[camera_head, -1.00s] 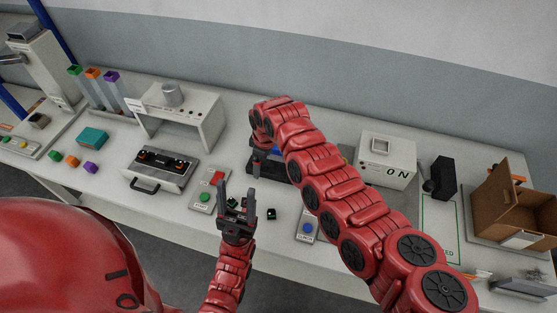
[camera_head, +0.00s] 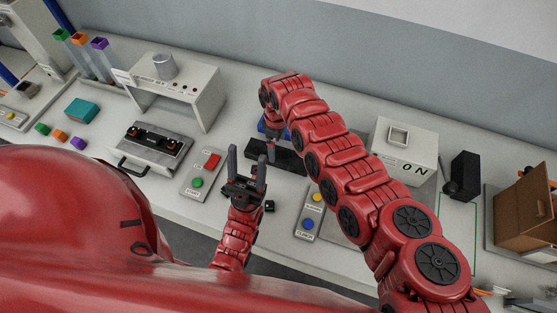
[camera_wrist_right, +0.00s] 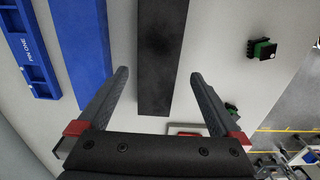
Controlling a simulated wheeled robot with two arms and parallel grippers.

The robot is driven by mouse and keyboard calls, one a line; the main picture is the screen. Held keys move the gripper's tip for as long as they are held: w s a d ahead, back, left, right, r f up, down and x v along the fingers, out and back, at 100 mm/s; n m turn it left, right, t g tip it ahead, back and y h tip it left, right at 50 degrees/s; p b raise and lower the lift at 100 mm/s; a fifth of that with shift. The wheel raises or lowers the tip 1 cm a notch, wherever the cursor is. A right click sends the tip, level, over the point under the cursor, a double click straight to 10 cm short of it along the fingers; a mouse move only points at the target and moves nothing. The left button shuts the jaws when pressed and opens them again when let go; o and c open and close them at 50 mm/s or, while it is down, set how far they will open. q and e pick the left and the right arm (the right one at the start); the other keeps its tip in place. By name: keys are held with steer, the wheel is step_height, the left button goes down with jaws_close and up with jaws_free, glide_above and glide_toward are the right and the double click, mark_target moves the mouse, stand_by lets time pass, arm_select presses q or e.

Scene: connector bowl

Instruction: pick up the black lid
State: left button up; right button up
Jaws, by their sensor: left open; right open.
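The black lid (camera_wrist_right: 160,45) is a long, flat black bar in the right wrist view, and its near end reaches between my fingers. It also shows in the head view as a dark block (camera_head: 291,162), partly hidden by my right arm. My right gripper (camera_wrist_right: 160,76) is open above the lid, one finger on each side, with no clear contact. In the head view it points down at the lid (camera_head: 270,152). My left gripper (camera_head: 247,168) is open and empty, fingers up, to the left of the lid.
A blue box (camera_wrist_right: 82,45) lies close beside the lid, with a blue labelled holder (camera_wrist_right: 28,50) beyond. Small green-and-black connectors (camera_wrist_right: 262,49) lie on the table. Button panels (camera_head: 200,173) and (camera_head: 310,212) flank the area. A white ON box (camera_head: 403,150) stands right.

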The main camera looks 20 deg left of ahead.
mark_target(278, 154)
steer(key=shift+f+b, duration=0.45)
steer(key=shift+f, duration=0.5)
steer(key=f+b, duration=0.4)
steer(key=f, duration=0.1)
steer(key=shift+w+d, duration=0.1)
steer(key=shift+w, duration=0.1)
steer(key=shift+r, duration=0.2)
steer(key=shift+s, duration=0.1)
steer(key=shift+c, duration=1.1)
steer(key=c, duration=1)
